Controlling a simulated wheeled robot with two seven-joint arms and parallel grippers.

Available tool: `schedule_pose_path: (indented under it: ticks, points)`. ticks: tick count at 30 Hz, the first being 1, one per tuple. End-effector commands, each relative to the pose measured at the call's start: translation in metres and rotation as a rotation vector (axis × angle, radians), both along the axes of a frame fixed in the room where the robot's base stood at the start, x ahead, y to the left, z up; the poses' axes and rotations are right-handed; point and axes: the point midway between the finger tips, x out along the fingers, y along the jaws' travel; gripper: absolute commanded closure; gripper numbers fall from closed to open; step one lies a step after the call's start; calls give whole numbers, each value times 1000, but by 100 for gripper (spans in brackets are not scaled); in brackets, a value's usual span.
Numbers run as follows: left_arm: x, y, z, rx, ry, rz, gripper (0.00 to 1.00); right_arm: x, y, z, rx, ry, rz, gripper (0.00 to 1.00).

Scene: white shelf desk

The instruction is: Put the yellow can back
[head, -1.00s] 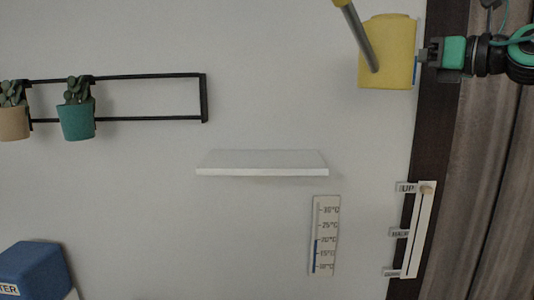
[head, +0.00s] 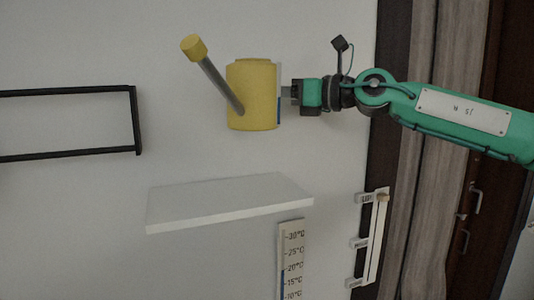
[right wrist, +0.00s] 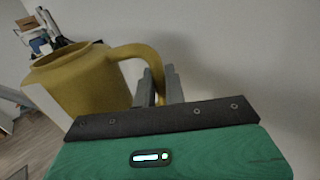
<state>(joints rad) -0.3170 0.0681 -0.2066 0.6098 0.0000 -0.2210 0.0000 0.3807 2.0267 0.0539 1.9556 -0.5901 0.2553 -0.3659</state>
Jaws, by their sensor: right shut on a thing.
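The yellow can (head: 252,95) is a watering can with a grey spout and yellow rose pointing up and left in the head view. It is held in the air, upright, above the white wall shelf (head: 230,203). My right gripper (head: 288,93) comes from the right and is shut on its handle. In the right wrist view the can's body (right wrist: 85,82) is at the left, and its curved handle runs between the fingers (right wrist: 158,85). The shelf's top is bare. My left gripper is not in view.
A black wall rail (head: 138,120) is at the left. A thermometer (head: 291,262) hangs below the shelf. A slider panel marked with levels (head: 372,238) is at the lower right, beside a curtain (head: 420,180). The wall between can and shelf is clear.

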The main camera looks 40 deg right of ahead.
Motion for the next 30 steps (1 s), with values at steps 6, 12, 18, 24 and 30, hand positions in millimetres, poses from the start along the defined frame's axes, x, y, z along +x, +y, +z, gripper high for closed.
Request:
schedule_pose_path:
  ticks: [6, 12, 18, 24, 30]
  points:
    - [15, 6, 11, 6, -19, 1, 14, -1, 1, -46, 5, -2, 2, 100]
    - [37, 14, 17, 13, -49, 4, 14, 0, 0, -78, 3, -4, 0, 100]
    - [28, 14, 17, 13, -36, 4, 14, 0, 0, -91, 2, -2, 0, 100]
    - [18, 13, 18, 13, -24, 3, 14, 0, 0, -111, 3, -3, 0, 100]
    - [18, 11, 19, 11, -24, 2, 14, 0, 0, -124, 2, -4, 0, 100]
